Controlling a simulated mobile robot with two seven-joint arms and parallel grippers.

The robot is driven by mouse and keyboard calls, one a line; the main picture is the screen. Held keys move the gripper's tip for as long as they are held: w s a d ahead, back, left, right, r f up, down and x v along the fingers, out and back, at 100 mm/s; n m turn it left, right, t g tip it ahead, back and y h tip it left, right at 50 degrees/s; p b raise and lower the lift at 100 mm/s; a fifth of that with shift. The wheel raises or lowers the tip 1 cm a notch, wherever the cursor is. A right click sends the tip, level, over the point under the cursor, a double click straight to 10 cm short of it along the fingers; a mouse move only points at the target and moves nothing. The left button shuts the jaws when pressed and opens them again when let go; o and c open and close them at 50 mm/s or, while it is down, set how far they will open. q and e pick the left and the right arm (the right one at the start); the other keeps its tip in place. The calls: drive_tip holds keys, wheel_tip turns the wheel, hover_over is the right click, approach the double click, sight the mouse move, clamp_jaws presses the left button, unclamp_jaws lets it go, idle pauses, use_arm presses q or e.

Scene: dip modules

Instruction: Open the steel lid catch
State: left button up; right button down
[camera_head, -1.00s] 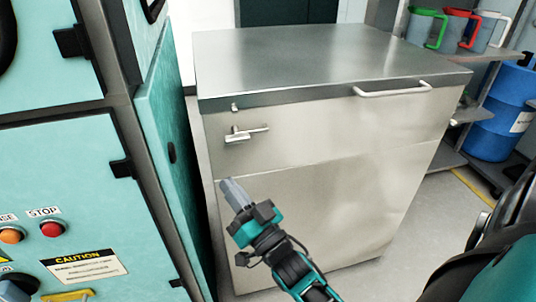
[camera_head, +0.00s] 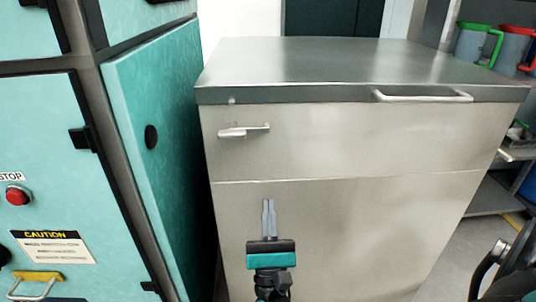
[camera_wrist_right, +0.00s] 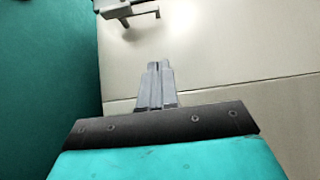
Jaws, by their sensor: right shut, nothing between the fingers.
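The steel lid catch (camera_head: 243,131) is a small lever on the upper left of the steel chest's front (camera_head: 340,145), below the lid (camera_head: 330,65). Its lever lies roughly level, pointing right. A small keeper (camera_head: 231,100) sits above it at the lid's edge. My right gripper (camera_head: 268,203) is shut and empty, below and slightly right of the catch, apart from it. In the right wrist view the shut fingers (camera_wrist_right: 157,66) point up towards the catch (camera_wrist_right: 128,10), which is cut off by the top edge. My left gripper is not in view.
A teal cabinet (camera_head: 160,120) with a red stop button (camera_head: 17,196) stands close on the left. A lid handle (camera_head: 425,96) sticks out at the chest's upper right. Jugs (camera_head: 474,42) stand on a shelf at the far right. The chest's lower front is clear.

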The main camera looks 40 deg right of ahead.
sight(244, 131)
drive_tip(key=p+x, duration=0.1)
drive_tip(key=x, duration=0.8)
drive_tip(key=shift+r, duration=0.2)
drive_tip(key=r, duration=0.3)
drive_tip(key=shift+w+d+r+p, duration=0.1)
drive_tip(key=shift+w+r+p, duration=0.15)
drive_tip(key=shift+p, duration=0.1)
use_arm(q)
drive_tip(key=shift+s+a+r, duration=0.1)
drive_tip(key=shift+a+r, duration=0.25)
use_arm(e)
drive_tip(key=shift+r, duration=0.4)
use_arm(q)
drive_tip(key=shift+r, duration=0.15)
use_arm(e)
drive_tip(key=shift+r+n, duration=0.1)
drive_tip(key=shift+n, duration=0.2)
